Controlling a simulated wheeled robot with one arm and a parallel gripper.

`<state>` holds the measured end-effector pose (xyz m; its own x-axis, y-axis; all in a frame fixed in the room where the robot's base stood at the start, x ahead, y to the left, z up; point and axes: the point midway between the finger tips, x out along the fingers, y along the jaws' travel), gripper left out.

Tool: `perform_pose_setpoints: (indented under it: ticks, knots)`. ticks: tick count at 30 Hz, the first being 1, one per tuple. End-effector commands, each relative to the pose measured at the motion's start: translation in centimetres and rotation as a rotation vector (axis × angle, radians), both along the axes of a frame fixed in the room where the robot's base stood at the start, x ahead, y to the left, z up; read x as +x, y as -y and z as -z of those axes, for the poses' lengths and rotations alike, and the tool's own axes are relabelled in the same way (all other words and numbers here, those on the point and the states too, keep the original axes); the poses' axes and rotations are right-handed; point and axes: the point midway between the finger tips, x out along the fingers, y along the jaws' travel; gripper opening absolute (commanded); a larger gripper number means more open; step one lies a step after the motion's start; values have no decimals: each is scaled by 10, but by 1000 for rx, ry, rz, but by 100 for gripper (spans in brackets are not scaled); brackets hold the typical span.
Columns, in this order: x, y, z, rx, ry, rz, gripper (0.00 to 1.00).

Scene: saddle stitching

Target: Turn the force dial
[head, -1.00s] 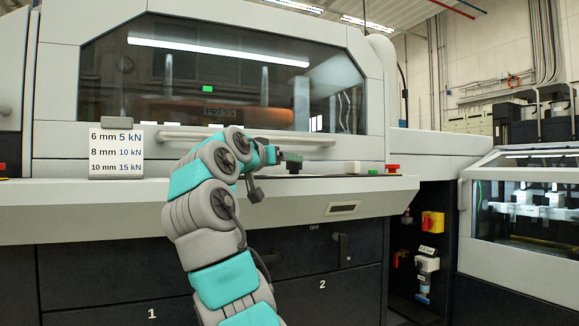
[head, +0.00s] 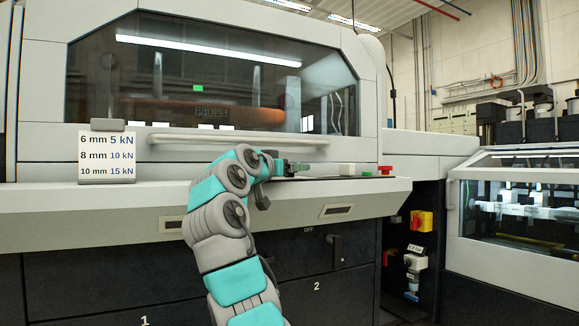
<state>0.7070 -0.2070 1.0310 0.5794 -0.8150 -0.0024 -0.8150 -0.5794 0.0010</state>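The press machine (head: 60,202) has a white ledge with a dark control strip (head: 345,178). My arm reaches to this strip, and my gripper (head: 284,167) is at its left end, seen small and from behind. A dark green piece shows at the gripper's tip; I cannot tell whether it is a finger or part of a control. No force dial can be made out clearly; it may be hidden by my gripper. Whether the fingers are open or shut does not show. A card (head: 107,157) on the left reads 6 mm 5 kN, 8 mm 10 kN, 10 mm 15 kN.
A green button (head: 367,173), a red button (head: 385,170) and a white block (head: 347,169) sit right of my gripper. A handle bar (head: 200,141) crosses below the window marked PRESS. A dark rotary handle (head: 336,250) is on the lower cabinet.

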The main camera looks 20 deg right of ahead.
Motion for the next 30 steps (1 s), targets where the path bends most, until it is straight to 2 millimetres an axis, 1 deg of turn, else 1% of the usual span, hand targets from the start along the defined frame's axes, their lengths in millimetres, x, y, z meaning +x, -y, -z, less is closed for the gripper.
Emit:
perform_pose_setpoints:
  ticks: [5,8,27,30]
  knots:
    - [0,0,0,-1,1,-1,83]
    - [0,-1,0,-1,1,-1,73]
    - [0,-1,-1,-2,1,-2,1]
    - [0,-1,-1,-2,1,-3,0]
